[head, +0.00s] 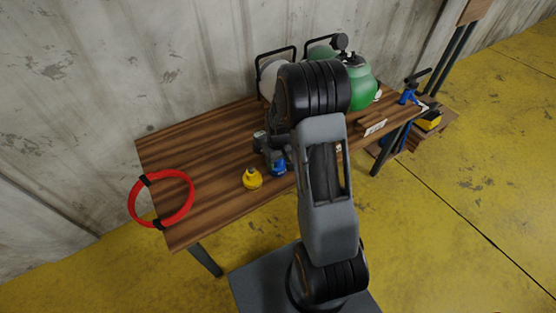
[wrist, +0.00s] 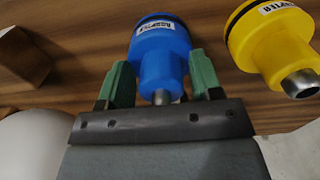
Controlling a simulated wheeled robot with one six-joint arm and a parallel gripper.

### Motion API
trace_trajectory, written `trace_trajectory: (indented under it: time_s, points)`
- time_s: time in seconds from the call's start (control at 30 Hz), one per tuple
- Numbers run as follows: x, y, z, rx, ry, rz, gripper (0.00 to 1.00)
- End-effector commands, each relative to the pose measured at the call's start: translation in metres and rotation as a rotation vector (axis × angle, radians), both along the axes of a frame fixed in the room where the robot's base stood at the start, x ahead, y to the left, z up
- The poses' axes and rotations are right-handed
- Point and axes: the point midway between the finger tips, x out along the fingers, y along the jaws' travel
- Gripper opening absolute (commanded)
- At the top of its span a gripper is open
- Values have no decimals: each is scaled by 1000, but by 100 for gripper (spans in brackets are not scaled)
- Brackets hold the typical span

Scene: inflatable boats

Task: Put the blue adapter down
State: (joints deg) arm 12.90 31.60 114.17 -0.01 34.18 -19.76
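The blue adapter (wrist: 160,60) has a black-ringed top and a white label reading "ADAPTER". It sits between the two green fingers of my gripper (wrist: 161,82), which press close on both sides of its lower body. In the head view the blue adapter (head: 277,164) shows at my gripper (head: 266,148), over the front part of the wooden table (head: 215,150). Whether its base touches the table cannot be told. My arm hides part of the table to its right.
A yellow adapter (head: 252,179) stands close by on the left; it also shows in the wrist view (wrist: 268,45). A red ring (head: 180,212) hangs over the table's left end. A green tank (head: 362,88) and blue tool (head: 408,95) are at the right. The table's left middle is clear.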

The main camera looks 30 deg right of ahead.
Motion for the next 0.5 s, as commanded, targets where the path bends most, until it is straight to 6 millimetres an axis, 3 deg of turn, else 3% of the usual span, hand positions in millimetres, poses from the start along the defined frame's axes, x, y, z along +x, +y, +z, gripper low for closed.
trace_trajectory:
  time_s: [0.3,0.5]
  points:
    - [0,0,2,0,1,0,66]
    - [1,0,25,-1,-3,0,66]
